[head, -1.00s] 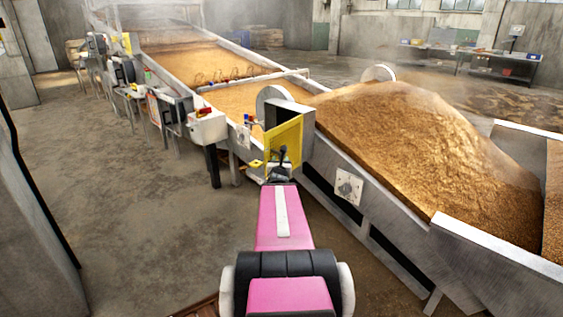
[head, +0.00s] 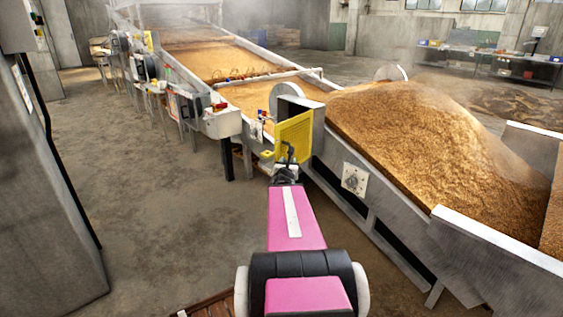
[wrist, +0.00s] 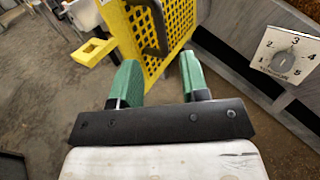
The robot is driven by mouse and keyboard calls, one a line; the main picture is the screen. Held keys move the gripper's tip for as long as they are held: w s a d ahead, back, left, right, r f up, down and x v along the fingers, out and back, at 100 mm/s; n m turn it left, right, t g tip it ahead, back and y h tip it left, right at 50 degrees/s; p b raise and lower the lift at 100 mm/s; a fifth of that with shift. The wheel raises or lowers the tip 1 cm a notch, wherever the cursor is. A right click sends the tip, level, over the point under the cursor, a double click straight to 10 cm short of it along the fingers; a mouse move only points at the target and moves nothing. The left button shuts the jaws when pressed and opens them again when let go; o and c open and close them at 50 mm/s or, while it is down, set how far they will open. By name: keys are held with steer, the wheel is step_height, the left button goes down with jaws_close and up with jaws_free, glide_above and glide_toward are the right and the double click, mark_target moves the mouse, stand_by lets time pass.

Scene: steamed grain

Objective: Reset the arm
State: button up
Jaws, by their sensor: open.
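My gripper (wrist: 158,82) shows in the wrist view with two green fingers spread apart and nothing between them. In the head view my gripper (head: 287,170) is at the end of my pink arm, small and low in front of the yellow guard. The yellow perforated guard (wrist: 160,30) with a black handle (wrist: 153,22) stands just beyond the fingers. The guard also shows in the head view (head: 294,138), on the near side of the conveyor. I cannot tell whether the fingers touch the guard.
A numbered dial plate (wrist: 282,55) is on the machine's side, right of my gripper; it also shows in the head view (head: 354,179). A long grain trough (head: 215,62) runs back, with a grain heap (head: 430,140) at right. Open floor (head: 150,220) lies left, beside a grey wall (head: 45,220).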

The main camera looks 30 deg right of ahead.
steer(key=s+a+f+m+g+y, duration=0.2)
steer(key=a+f+m, duration=0.4)
steer(key=a+m, duration=0.3)
steer(key=s+a+f+m+g+y, duration=0.2)
steer(key=a+f+m+g+y, duration=0.3)
steer(key=a+m, duration=0.5)
steer(key=s+a+f+m+g+y, duration=0.2)
steer(key=a+f+m+g, duration=0.5)
steer(key=a, duration=0.8)
steer(key=m+y, duration=0.1)
steer(key=m, duration=0.1)
steer(key=shift+s+a+m+y, duration=0.15)
steer(key=shift+a+m+y, duration=0.15)
steer(key=shift+a+y, duration=0.1)
